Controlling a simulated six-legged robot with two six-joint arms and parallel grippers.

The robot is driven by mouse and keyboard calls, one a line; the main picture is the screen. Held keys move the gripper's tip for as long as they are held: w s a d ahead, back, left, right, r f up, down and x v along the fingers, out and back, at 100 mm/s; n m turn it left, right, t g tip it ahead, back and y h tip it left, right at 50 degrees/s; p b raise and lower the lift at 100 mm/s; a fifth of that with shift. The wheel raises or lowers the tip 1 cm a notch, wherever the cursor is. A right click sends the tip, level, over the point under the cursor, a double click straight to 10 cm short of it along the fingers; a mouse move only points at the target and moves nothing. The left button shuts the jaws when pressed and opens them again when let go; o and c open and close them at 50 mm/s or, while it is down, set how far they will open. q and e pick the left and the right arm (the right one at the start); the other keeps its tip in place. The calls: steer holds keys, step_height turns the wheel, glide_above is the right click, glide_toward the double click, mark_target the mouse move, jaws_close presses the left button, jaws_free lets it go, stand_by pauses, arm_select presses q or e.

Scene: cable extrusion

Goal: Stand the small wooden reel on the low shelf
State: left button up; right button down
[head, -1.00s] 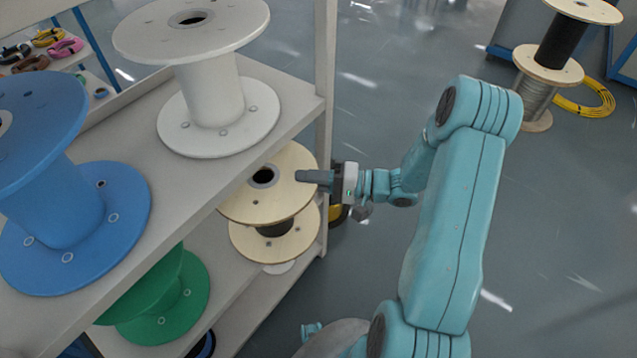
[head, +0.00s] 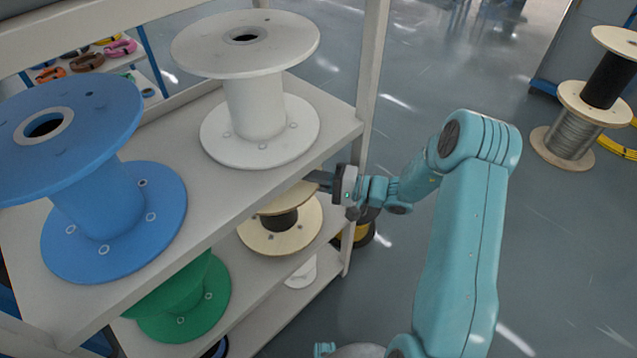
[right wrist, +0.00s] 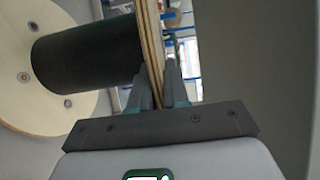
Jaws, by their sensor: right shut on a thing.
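The small wooden reel (head: 262,237) has pale plywood flanges and a dark core. It is upright over the low shelf (head: 328,238), beneath the upper shelf. The upper shelf's edge hides much of its top flange; I cannot tell whether its bottom flange touches the low shelf. My right gripper (head: 318,181) reaches in from the right and is shut on the top flange's rim. In the right wrist view the two fingers (right wrist: 157,82) pinch the plywood edge, with the black core (right wrist: 88,58) and other flange to the left. My left gripper is out of view.
A green reel (head: 190,305) stands to the left on the low shelf. Blue (head: 105,205) and white (head: 255,105) reels stand on the upper shelf (head: 215,205). A rack post (head: 372,75) rises close by my right gripper.

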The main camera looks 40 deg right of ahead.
steer(key=shift+w+a, duration=0.1)
steer(key=shift+w, duration=0.6)
steer(key=shift+s+f+b, duration=0.1)
steer(key=shift+f+b, duration=0.9)
steer(key=shift+b, duration=0.1)
steer(key=shift+f+b, duration=0.35)
steer(key=shift+b, duration=0.2)
steer(key=c, duration=1)
jaws_free()
steer(key=shift+c, duration=0.2)
steer(key=p+v, duration=0.1)
steer(key=v, duration=1.5)
steer(key=shift+p, duration=0.35)
steer(key=shift+s, duration=0.1)
